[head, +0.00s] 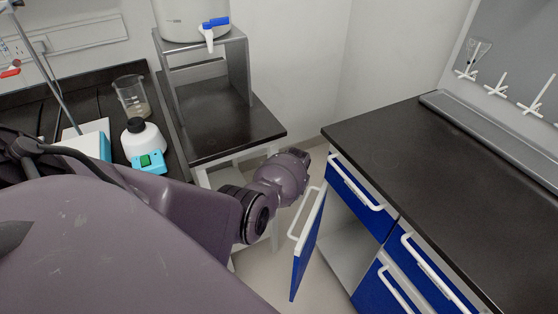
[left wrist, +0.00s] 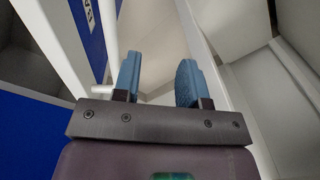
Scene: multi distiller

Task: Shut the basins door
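The blue cabinet door (head: 308,248) stands open in the head view, swung out from the cabinet under the black counter (head: 430,170). Its white bar handle (head: 302,215) is on the side facing left. The cabinet opening (head: 345,240) shows a pale inside. My left arm reaches in from the left and ends just above and left of the door; its gripper is hidden in the head view. In the left wrist view, my left gripper (left wrist: 160,82) is open, its two blue fingers apart with nothing held between them. A white bar (left wrist: 110,38) shows just beside the left finger. My right gripper is not in view.
Blue drawers with white handles (head: 430,270) adjoin the opening. A black side table (head: 225,130) carries a grey stand with a tank (head: 190,18). A beaker (head: 130,95) and a white bottle (head: 143,140) stand on the left bench. Some floor is clear around the door.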

